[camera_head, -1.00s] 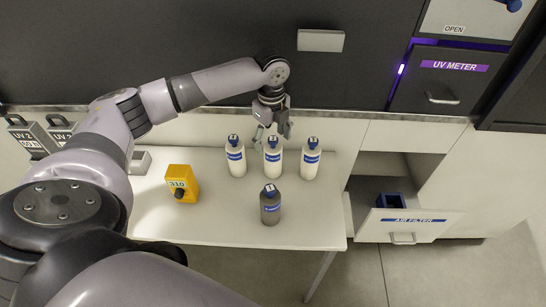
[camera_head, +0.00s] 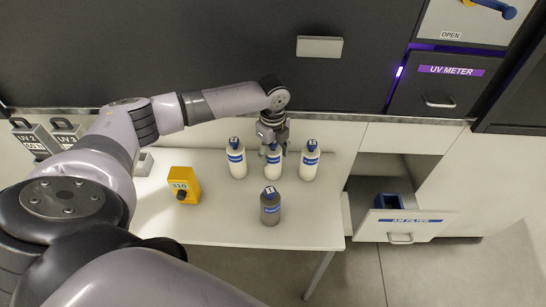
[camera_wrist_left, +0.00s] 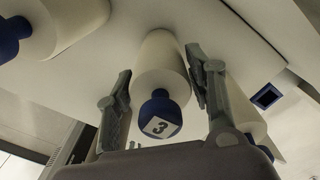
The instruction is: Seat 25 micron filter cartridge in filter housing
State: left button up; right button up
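Several filter cartridges with blue caps stand upright on the white table. In the head view there are a left white one (camera_head: 236,165), a middle white one (camera_head: 273,167), a right white one (camera_head: 308,168) and a dark grey one (camera_head: 270,210) in front. Micron ratings are not readable. My left gripper (camera_head: 272,140) is over the middle cartridge from above. In the left wrist view its open fingers (camera_wrist_left: 158,90) straddle a white cartridge (camera_wrist_left: 160,62) with "3" on its cap. The AIR FILTER drawer (camera_head: 430,218) is open, with a blue square holder (camera_head: 388,201) inside. My right gripper is out of view.
A yellow device (camera_head: 183,187) marked 310 stands on the table's left. The left and right white cartridges stand close on either side of the middle one. The UV METER drawer (camera_head: 440,85) is shut. The table's front right is clear.

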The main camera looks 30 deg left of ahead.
pick_arm(q)
jog(key=c, duration=0.8)
jog(key=shift+r, duration=0.15)
